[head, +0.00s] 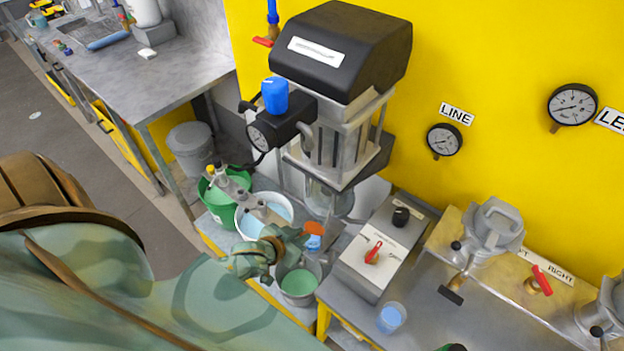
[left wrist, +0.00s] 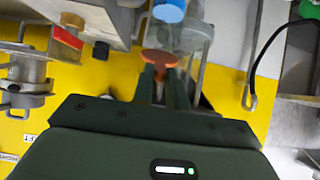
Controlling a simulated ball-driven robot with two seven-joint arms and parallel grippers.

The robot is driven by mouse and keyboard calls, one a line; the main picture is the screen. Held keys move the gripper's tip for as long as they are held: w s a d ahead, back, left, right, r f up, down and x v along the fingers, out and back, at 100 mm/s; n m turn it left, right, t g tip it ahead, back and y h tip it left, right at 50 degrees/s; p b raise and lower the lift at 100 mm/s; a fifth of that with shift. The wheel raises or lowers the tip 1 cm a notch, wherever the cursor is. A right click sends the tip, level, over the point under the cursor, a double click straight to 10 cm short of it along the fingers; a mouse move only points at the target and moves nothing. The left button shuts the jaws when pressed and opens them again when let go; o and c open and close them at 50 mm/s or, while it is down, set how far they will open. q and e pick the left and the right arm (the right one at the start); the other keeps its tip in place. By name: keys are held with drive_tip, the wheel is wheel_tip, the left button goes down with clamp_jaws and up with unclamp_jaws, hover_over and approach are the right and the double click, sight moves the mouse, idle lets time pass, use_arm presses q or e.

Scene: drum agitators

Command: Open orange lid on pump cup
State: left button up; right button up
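The orange lid (head: 314,228) is a small round piece in the middle of the head view, just below the mixing machine. A grey cup (head: 299,284) with green inside stands just below it; I cannot tell how the two join. My left gripper (head: 303,240) reaches in from the left, with its fingertips at the lid. In the left wrist view the orange lid (left wrist: 160,57) sits at the tips of the two dark green fingers (left wrist: 165,78). The fingers are close together with a narrow gap, and their contact with the lid is unclear. My right gripper is not in view.
The mixing machine (head: 340,50) stands behind the lid. A green bucket (head: 222,205) and a white bucket (head: 245,228) are left of it. A control box (head: 385,245) with a red switch is at right, near a small blue cup (head: 391,317). Valves (head: 490,232) stand farther right.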

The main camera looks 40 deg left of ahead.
use_arm(q)
drive_tip(key=shift+w+r, duration=0.2)
drive_tip(key=shift+r, duration=0.25)
drive_tip(key=shift+f, duration=0.15)
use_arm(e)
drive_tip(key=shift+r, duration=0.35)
use_arm(q)
drive_tip(key=shift+w+d+r+p, duration=0.1)
drive_tip(key=shift+w+r+p, duration=0.9)
drive_tip(key=shift+r+p, duration=0.2)
drive_tip(key=shift+w, duration=0.25)
drive_tip(key=shift+f, duration=0.1)
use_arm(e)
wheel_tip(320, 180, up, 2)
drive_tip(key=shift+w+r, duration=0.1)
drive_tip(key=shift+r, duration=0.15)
